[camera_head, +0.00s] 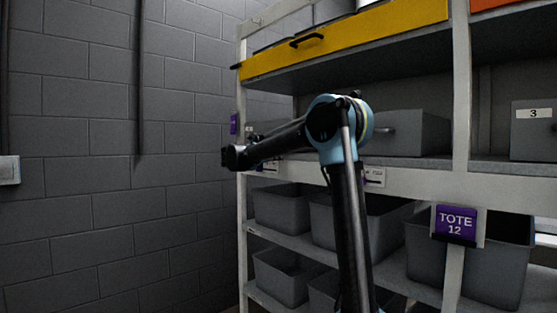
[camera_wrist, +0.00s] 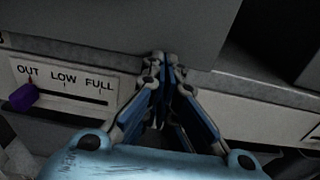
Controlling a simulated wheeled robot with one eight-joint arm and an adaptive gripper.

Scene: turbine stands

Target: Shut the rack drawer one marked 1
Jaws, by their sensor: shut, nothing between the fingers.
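In the wrist view, my gripper (camera_wrist: 160,62) is shut and empty, its fingertips together at the lower part of a grey drawer face (camera_wrist: 110,22). I cannot tell whether they touch it. No number shows on that face. Drawer 3 (camera_head: 532,137) is at the right edge. I cannot read a 1 anywhere. My fingers cannot be made out in the head view.
A yellow drawer (camera_head: 350,38) with a black handle is above. Grey totes (camera_head: 282,208) fill the lower shelves, and a purple TOTE 12 sign (camera_head: 456,222) hangs on an upright. An OUT LOW FULL slider plate (camera_wrist: 65,85) is below the face. A block wall (camera_head: 90,130) bounds the left.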

